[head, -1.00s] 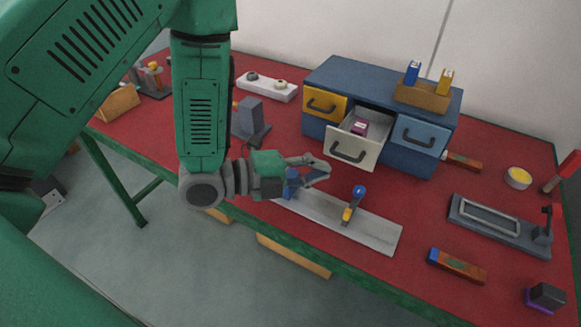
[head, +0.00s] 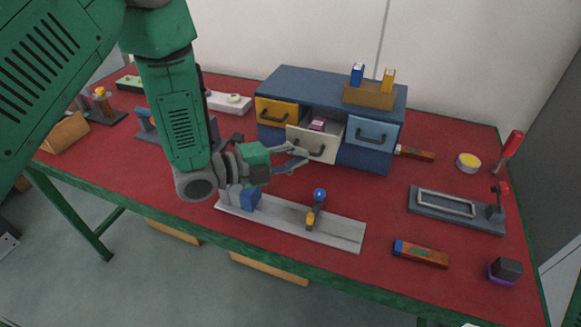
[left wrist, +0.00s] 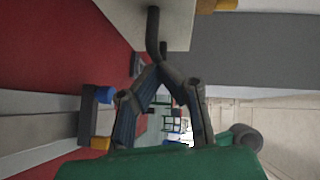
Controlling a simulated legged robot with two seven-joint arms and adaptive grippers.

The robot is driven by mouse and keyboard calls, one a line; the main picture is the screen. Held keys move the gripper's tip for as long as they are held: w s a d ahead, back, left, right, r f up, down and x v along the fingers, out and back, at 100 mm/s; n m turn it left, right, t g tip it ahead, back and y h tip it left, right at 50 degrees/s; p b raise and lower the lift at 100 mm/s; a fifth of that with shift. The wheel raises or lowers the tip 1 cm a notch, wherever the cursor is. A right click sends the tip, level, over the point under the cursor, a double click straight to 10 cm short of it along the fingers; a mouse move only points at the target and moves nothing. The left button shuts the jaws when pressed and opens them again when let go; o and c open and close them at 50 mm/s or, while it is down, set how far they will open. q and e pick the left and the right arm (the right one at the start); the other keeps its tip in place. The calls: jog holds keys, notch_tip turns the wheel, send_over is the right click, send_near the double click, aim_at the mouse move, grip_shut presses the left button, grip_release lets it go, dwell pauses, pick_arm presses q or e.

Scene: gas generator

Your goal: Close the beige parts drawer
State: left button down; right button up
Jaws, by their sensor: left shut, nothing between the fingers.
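The beige parts drawer (head: 306,142) is partly open in the lower middle of the blue cabinet (head: 300,79). Its pale front has a dark handle, and a small pink item (head: 317,124) lies inside. My left gripper (head: 304,157) is shut and empty, its tips at the lower part of the drawer front by the handle. In the left wrist view the joined fingertips (left wrist: 159,70) are close to the end of the dark handle (left wrist: 154,35) on the pale drawer front (left wrist: 178,25); I cannot tell whether they touch. My right gripper is not in view.
A yellow drawer (head: 276,113) and a blue drawer (head: 370,133) flank it, both shut. A grey rail plate (head: 335,231) with a blue-knobbed lever (head: 317,205) lies in front. The red tabletop (head: 375,200) is clear right of the gripper.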

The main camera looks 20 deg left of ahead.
aim_at(311, 127)
pick_arm(q)
jog(key=w+b, duration=0.2)
jog(key=w, duration=0.7)
jog(key=shift+f, duration=0.15)
jog(key=shift+w, duration=0.25)
jog(key=shift+a+r, duration=0.15)
jog(key=shift+r, duration=0.1)
jog(key=shift+w, duration=0.1)
jog(key=shift+r, duration=0.1)
